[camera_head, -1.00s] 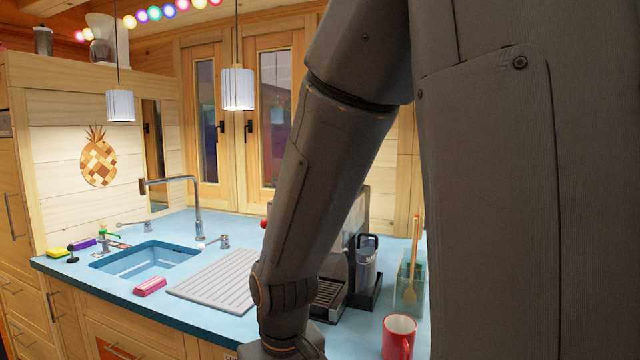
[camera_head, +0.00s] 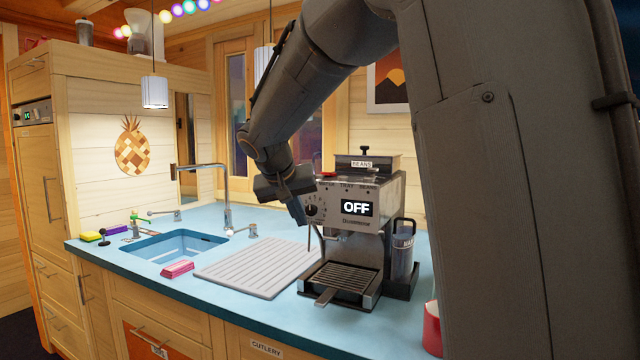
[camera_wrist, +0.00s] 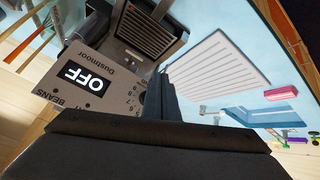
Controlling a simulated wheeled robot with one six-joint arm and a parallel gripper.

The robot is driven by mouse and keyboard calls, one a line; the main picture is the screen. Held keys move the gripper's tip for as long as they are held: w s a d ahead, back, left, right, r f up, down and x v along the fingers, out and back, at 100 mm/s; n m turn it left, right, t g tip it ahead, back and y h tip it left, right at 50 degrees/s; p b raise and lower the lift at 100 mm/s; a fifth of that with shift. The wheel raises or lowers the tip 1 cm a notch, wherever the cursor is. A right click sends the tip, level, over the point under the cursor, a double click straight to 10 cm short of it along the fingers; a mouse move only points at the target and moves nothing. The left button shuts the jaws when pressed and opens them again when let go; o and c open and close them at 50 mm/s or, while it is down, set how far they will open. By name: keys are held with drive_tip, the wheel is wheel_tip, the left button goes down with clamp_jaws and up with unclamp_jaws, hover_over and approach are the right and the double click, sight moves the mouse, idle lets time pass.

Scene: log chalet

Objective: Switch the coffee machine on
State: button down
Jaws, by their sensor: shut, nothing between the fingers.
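The coffee machine (camera_head: 352,222) is a steel box on the blue counter, with a bean hopper labelled BEANS (camera_head: 362,164) on top. Its display (camera_head: 357,208) reads OFF. A dark dial with marks around it (camera_head: 311,211) is on the front, left of the display. My gripper (camera_head: 301,221) is shut and empty, pointing down at the machine's left front, close to the dial; I cannot tell whether it touches. In the wrist view, the shut fingers (camera_wrist: 172,98) hide part of the front beside the numbered scale. The display shows there upside down (camera_wrist: 84,78).
A ribbed drainboard (camera_head: 258,268) and a sink (camera_head: 176,246) lie left of the machine. A pink sponge (camera_head: 177,269) is at the sink's front. A grey jug (camera_head: 403,250) stands right of the machine. A red mug (camera_head: 432,328) is partly hidden by my arm.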

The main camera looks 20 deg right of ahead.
drive_tip(key=w+d+r+m+t+h+b, duration=0.1)
drive_tip(key=w+d+r+m+h+b, duration=0.1)
drive_tip(key=r, duration=0.7)
drive_tip(key=w+d+r+m+t+h+b, duration=0.1)
drive_tip(key=w+d+r+m+h, duration=0.2)
drive_tip(key=w+r, duration=0.3)
wheel_tip(320, 180, up, 4)
drive_tip(key=shift+d+f+m+b, duration=0.1)
drive_tip(key=shift+d+m+b, duration=0.25)
drive_tip(key=shift+m+b, duration=0.05)
drive_tip(key=shift+d, duration=0.1)
drive_tip(key=p, duration=0.3)
hover_over(323, 178)
drive_tip(key=f, duration=0.3)
drive_tip(key=shift+w+d+f, duration=0.25)
drive_tip(key=shift+w+f, duration=0.1)
drive_tip(key=shift+w, duration=0.05)
wheel_tip(323, 178, down, 3)
drive_tip(key=shift+s+a+f+p, duration=0.1)
drive_tip(key=shift+a+p, duration=0.05)
drive_tip(key=shift+p, duration=0.15)
drive_tip(key=shift+f, duration=0.5)
drive_tip(key=shift+f+t+b, duration=0.15)
drive_tip(key=shift+t+b, duration=0.15)
drive_tip(key=shift+b, duration=0.1)
